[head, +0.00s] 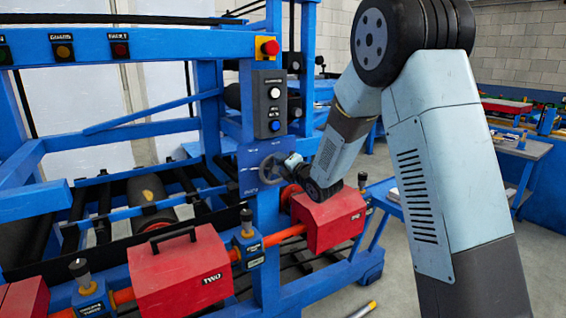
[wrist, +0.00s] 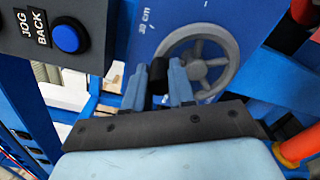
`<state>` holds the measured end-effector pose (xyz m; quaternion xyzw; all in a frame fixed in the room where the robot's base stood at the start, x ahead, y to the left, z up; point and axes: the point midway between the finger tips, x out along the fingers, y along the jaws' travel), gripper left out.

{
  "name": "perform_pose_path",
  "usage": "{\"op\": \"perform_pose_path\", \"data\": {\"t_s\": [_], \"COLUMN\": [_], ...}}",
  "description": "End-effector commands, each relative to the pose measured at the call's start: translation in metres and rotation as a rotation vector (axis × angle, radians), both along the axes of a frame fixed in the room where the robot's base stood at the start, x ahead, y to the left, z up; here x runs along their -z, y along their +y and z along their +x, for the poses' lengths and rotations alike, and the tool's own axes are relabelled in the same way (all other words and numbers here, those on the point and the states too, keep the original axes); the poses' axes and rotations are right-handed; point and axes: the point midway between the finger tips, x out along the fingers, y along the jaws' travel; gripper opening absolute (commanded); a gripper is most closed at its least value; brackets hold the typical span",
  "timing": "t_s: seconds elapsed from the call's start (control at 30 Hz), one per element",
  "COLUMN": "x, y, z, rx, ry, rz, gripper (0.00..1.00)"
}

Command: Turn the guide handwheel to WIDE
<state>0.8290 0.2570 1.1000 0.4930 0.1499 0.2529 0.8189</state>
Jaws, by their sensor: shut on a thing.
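The grey spoked handwheel (head: 268,170) is on the blue upright of the machine frame, below the button box. It shows larger in the wrist view (wrist: 222,72), with its hub and spokes clear. My gripper (head: 288,161) is at the right side of the wheel in the head view. In the wrist view my gripper's two fingers (wrist: 165,82) are closed around a dark knob (wrist: 158,74) at the wheel's left rim. The other marks are too small to read.
A button box (head: 272,105) with a white and a blue button is just above the wheel. A red stop button (head: 269,47) is higher up. Red covers (head: 180,270) and (head: 330,216) sit on an orange bar below. Blue frame members surround the wheel.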

Motion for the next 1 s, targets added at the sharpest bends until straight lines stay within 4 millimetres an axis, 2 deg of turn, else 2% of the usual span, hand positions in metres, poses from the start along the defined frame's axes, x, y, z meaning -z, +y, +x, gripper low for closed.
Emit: {"op": "perform_pose_path", "data": {"t_s": [0.2, 0.23, 0.5, 0.8, 1.0], "x": [0.005, 0.005, 0.003, 0.002, 0.002], "y": [0.001, 0.001, 0.001, -0.002, -0.016], "z": [-0.002, -0.002, -0.001, -0.003, -0.023], "rx": [-0.003, -0.003, -0.002, 0.0, 0.001], "ry": [0.01, 0.01, 0.007, 0.004, 0.006], "rz": [-0.004, -0.004, -0.002, -0.001, -0.001], "gripper": [0.0, 0.25, 0.5, 0.5, 0.5]}}
